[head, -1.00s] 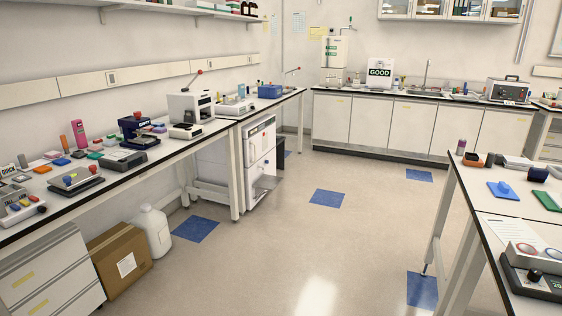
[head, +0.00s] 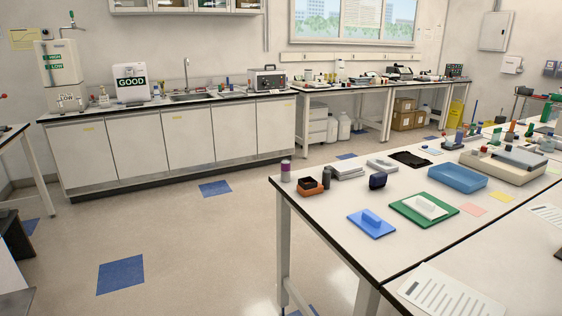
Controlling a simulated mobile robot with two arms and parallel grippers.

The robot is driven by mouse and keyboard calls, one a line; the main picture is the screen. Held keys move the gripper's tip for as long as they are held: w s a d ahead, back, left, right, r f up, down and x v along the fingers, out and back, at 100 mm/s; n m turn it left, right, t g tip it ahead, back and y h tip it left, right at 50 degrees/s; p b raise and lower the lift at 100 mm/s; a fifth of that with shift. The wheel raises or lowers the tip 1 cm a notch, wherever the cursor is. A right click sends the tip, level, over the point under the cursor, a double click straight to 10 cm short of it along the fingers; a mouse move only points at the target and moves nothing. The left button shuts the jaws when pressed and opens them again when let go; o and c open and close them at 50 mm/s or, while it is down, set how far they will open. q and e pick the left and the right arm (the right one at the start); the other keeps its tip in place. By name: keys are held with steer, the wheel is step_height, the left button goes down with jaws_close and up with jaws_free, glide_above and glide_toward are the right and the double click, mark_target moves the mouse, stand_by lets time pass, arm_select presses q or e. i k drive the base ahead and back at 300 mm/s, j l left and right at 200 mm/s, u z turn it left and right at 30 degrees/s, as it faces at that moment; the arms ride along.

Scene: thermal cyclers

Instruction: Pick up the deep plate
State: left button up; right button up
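I cannot tell for sure which object is the deep plate. On the white table at the right lie a small blue block on a blue mat (head: 358,230), a white flat piece (head: 425,206) on a green mat (head: 405,210), and a shallow blue tray (head: 457,178). Neither of my grippers shows in the head view.
The white table (head: 335,208) fills the right side. A counter with a sink (head: 190,96) and cabinets runs along the back wall. Another bench edge (head: 12,133) shows at the left. The floor (head: 190,235) between them is clear, with flat blue squares on it.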

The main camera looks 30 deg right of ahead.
mark_target(349, 167)
steer(key=i+z, duration=0.4)
steer(key=i+j+z, duration=0.6)
steer(key=i+z, duration=0.15)
steer(key=i+j+z, duration=0.35)
steer(key=i+j, duration=0.05)
